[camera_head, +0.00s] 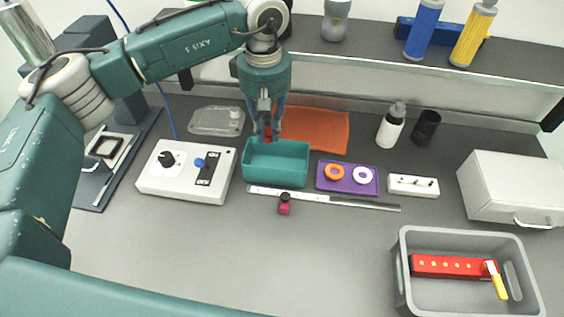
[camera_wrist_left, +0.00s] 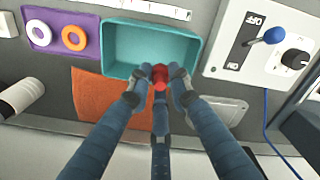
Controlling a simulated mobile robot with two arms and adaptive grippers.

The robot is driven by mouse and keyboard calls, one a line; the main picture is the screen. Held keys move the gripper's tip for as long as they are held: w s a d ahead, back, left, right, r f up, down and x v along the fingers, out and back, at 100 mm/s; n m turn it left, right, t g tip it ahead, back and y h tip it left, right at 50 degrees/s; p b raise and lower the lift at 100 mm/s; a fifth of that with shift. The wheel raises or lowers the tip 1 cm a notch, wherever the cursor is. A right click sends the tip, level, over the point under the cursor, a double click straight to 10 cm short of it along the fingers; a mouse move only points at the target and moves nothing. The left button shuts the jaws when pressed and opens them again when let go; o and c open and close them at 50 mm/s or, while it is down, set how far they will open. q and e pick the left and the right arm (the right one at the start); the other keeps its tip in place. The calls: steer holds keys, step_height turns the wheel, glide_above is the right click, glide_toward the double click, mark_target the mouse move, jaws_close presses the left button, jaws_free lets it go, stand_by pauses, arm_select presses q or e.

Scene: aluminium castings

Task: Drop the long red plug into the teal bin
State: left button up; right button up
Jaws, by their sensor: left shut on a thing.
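The teal bin (camera_head: 276,176) stands open near the middle of the table, and its inside looks empty. In the left wrist view the bin (camera_wrist_left: 120,30) lies just beyond the fingertips. My left gripper (camera_head: 267,135) points down at the bin's back edge. It is shut on the red plug (camera_wrist_left: 160,77), which shows as a small red end between the fingertips. In the head view the plug (camera_head: 267,131) is mostly hidden by the fingers. How long it is and its height above the bin rim cannot be told. My right gripper is not in view.
An orange cloth (camera_head: 318,128) lies behind the bin. A white switch box (camera_head: 187,186) is to its left, and a purple tray (camera_head: 346,188) with two rings to its right. A steel ruler (camera_head: 340,201) and a dark red knob piece (camera_head: 285,206) lie in front. The front table middle is clear.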

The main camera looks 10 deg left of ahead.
arm_select(q)
step_height(320, 180, down, 6)
steer(key=shift+r+b, duration=0.25)
steer(key=shift+b, duration=0.65)
steer(key=o, duration=0.8)
steer(key=shift+c, duration=0.2)
step_height(320, 180, up, 12)
steer(key=shift+r, duration=0.1)
steer(key=shift+s, duration=0.1)
